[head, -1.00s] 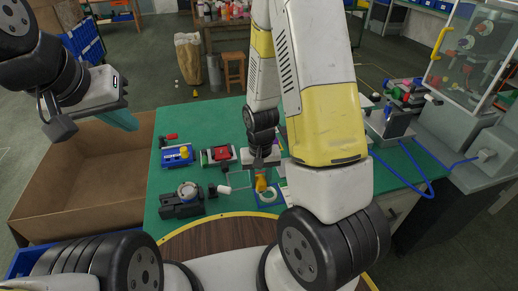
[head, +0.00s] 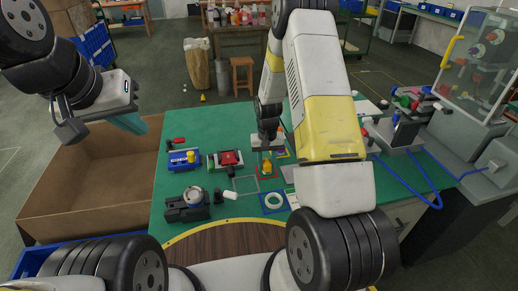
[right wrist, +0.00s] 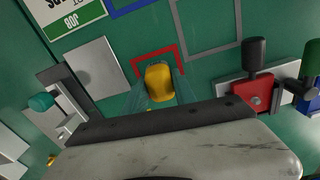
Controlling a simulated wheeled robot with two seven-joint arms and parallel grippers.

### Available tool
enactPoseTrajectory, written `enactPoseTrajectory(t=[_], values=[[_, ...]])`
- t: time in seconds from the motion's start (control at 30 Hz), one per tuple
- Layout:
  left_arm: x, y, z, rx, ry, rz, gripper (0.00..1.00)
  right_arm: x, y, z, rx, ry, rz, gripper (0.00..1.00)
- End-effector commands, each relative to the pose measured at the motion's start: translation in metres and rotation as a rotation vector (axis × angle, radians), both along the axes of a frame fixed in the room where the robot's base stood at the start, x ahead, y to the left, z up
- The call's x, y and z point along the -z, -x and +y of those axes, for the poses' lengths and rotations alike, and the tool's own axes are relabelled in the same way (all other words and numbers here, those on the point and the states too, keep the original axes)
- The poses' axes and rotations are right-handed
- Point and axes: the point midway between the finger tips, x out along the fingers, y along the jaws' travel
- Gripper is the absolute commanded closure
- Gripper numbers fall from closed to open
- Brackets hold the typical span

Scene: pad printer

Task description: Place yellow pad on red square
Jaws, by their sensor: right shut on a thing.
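The yellow pad (head: 266,167) is between the fingers of my right gripper (head: 266,159), at the red square outline (head: 259,175). In the right wrist view, the shut, see-through fingers (right wrist: 160,91) grip the yellow pad (right wrist: 158,82), which overlaps the area inside the red outline (right wrist: 156,49). The outline's near side is hidden by the pad and gripper. I cannot tell whether the pad touches the table. My left gripper (head: 132,123), with teal fingers, hangs away at the left over the cardboard box; its finger gap does not show clearly.
A red-topped device (head: 229,159), a blue device (head: 184,160) and a dark fixture (head: 187,207) stand left on the green table (head: 222,122). A grey outlined square (right wrist: 208,52) is bare.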

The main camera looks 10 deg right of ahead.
Motion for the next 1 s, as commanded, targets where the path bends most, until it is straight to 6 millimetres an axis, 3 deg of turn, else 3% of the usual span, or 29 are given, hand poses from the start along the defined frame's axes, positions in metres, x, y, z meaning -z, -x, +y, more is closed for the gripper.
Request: enactPoseTrajectory(t=[0.4,0.43,0.53,0.87,1.0], values=[[0.000,0.000,0.000,0.000,0.000,0.000,1.00,0.010,0.000,0.000,0.000,0.000,-0.002,1.00],[0.000,0.000,0.000,0.000,0.000,0.000,1.00,0.010,0.000,0.000,0.000,0.000,-0.002,0.62],[0.000,0.000,0.000,0.000,0.000,0.000,1.00,0.010,0.000,0.000,0.000,0.000,-0.002,0.45],[0.000,0.000,0.000,0.000,0.000,0.000,1.00,0.008,-0.001,0.000,0.000,0.000,-0.003,0.45],[0.000,0.000,0.000,0.000,0.000,0.000,1.00,-0.007,-0.002,0.000,0.000,-0.001,-0.006,0.45]])
